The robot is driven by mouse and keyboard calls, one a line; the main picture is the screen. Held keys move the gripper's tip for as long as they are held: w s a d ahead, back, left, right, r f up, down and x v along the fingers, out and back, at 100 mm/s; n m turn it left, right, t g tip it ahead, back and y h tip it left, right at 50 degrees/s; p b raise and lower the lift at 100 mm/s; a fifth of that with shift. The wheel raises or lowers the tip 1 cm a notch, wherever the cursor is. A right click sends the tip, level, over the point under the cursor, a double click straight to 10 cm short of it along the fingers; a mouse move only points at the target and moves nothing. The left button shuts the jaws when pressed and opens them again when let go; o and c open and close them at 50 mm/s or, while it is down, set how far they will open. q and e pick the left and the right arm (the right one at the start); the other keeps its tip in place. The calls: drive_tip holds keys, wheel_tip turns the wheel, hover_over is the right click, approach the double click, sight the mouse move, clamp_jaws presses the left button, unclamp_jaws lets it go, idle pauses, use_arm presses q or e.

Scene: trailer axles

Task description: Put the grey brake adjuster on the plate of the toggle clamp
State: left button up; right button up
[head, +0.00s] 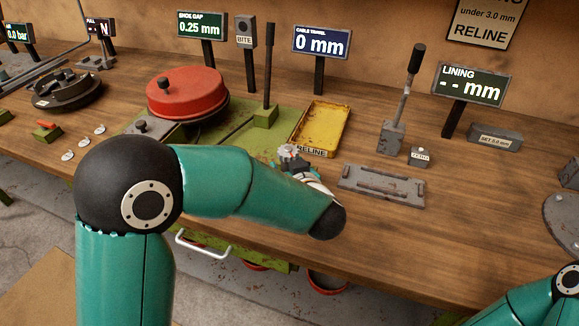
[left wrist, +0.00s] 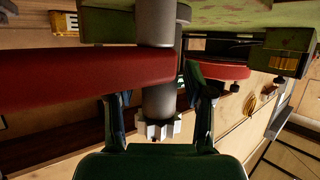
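My left gripper (head: 296,163) is beyond my forearm, near the front of the green mat, mostly hidden. A light grey round part, perhaps the brake adjuster (head: 287,151), shows at it. In the left wrist view, the adjuster's grey cylinder and toothed wheel (left wrist: 158,129) lie between the two fingers of my left gripper (left wrist: 160,105). Gaps show beside the lower cylinder; finger contact is unclear. I cannot make out the toggle clamp's plate for certain. Only part of my right arm shows, without its gripper.
A red drum (head: 187,93) stands on the green mat (head: 235,128). A yellow tray (head: 322,127) lies right of it. A grey slotted plate (head: 382,185) and a lever stand (head: 391,137) are further right.

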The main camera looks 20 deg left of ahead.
use_arm(q)
drive_tip(key=shift+r, duration=0.15)
drive_tip(key=v, duration=1.2)
idle(0.4)
